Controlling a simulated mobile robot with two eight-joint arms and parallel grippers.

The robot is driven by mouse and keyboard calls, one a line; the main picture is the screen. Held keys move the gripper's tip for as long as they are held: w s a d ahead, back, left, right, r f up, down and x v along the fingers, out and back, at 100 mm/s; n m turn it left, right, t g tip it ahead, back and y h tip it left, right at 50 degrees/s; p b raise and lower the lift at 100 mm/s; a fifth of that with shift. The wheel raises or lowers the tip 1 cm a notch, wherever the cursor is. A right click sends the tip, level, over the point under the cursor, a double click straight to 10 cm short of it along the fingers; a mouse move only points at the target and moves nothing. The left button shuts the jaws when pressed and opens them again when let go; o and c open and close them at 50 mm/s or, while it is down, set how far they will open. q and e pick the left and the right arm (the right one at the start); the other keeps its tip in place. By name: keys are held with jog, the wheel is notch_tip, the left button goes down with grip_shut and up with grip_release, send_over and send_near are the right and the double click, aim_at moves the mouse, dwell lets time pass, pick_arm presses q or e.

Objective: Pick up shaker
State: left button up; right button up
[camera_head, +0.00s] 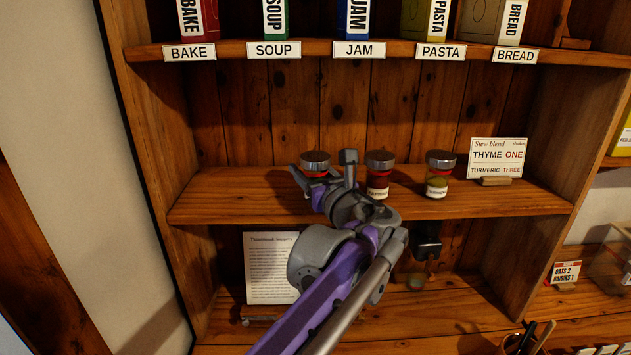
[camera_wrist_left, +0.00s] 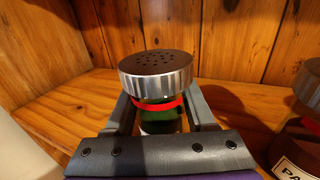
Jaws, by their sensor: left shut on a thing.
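A glass shaker with a silver perforated lid, a red band and green contents (camera_wrist_left: 155,75) is between the fingers of my left gripper (camera_wrist_left: 160,108), which is shut on it. In the head view this shaker (camera_head: 315,158) is the leftmost of three on the middle shelf, and my left gripper (camera_head: 322,172) reaches it from the front. It looks upright. Its base is hidden, so I cannot tell whether it touches the shelf. A shaker with dark red contents (camera_head: 379,185) stands to its right, and one with yellowish contents (camera_head: 437,187) farther right. My right gripper is not in view.
The middle shelf (camera_head: 520,195) has a "Stew blend" card (camera_head: 497,158) at its right, reading thyme one, turmeric three. A printed sheet (camera_head: 270,265) stands below. The shelf's left end is clear.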

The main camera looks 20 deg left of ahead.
pick_arm(q)
grip_shut()
jog(key=shift+r, duration=0.1)
